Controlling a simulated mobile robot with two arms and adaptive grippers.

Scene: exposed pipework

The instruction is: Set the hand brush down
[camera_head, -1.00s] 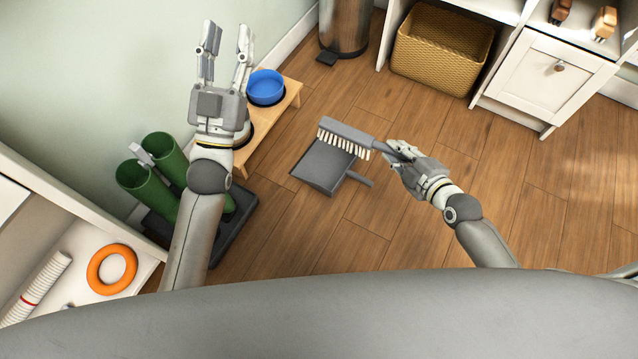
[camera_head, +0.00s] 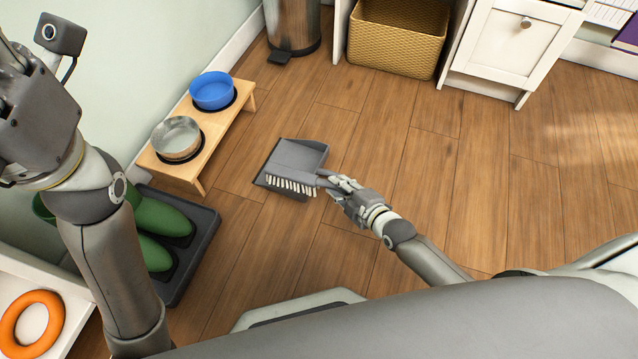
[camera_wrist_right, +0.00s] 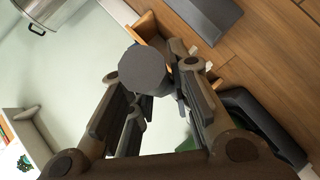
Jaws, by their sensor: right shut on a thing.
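The grey hand brush (camera_head: 301,178) with white bristles is held by its handle in my right gripper (camera_head: 340,187). In the head view its head overlaps the near part of the grey dustpan (camera_head: 299,155), bristles toward the bottom of the picture. I cannot tell whether it touches the pan. In the right wrist view the blunt dark end of the brush handle (camera_wrist_right: 148,72) sits between the fingers. My left gripper (camera_head: 15,85) is at the left edge, its fingers mostly out of frame.
A wooden stand (camera_head: 196,143) with a blue bowl (camera_head: 213,90) and a metal bowl (camera_head: 177,138) is left of the pan. A basket (camera_head: 398,38) and bin (camera_head: 293,25) stand behind. Floor to the right is clear.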

